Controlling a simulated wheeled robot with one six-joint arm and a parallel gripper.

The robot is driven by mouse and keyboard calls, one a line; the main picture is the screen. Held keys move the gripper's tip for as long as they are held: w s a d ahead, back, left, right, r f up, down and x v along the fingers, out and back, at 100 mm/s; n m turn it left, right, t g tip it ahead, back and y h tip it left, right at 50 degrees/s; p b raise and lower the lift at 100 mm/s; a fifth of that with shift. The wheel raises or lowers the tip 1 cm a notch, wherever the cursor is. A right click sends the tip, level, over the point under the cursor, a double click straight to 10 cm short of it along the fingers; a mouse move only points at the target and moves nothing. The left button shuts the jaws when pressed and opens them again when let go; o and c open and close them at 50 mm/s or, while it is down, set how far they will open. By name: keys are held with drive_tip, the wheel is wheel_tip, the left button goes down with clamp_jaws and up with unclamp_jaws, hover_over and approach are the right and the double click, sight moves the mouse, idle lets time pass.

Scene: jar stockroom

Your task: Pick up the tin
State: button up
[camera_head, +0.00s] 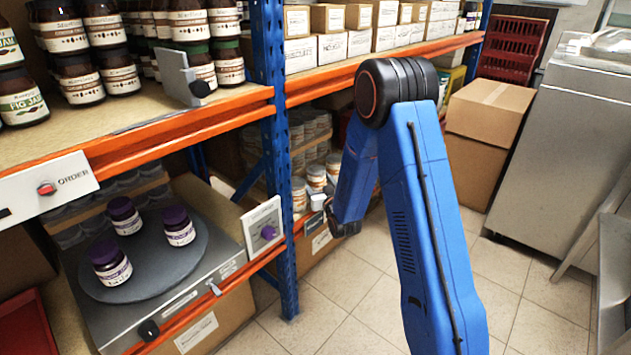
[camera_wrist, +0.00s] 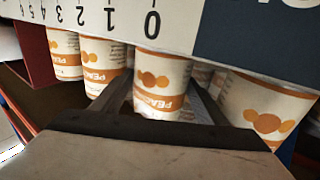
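In the wrist view a white tin (camera_wrist: 160,82) with an orange band, peach-coloured fruit spots and upside-down "PEACH" lettering stands straight ahead. My gripper (camera_wrist: 160,98) is open, with one dark finger on each side of this tin; whether the fingers touch it is unclear. Similar tins stand to the left (camera_wrist: 97,62) and close on the right (camera_wrist: 262,105). In the head view, similar white-and-orange tins (camera_head: 317,177) stand on the lower shelf behind the blue upright. My arm reaches toward them, and its wrist hides much of the gripper there.
A white board with upside-down digits (camera_wrist: 120,18) and a dark blue part (camera_wrist: 250,45) hangs just above the tins. A blue upright (camera_head: 277,150) and orange shelf beams (camera_head: 350,68) border the lower shelf. A turntable (camera_head: 165,275) holds three purple-lidded jars. Open floor lies right.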

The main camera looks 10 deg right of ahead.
drive_tip(key=c, duration=1.2)
drive_tip(key=shift+r, duration=0.15)
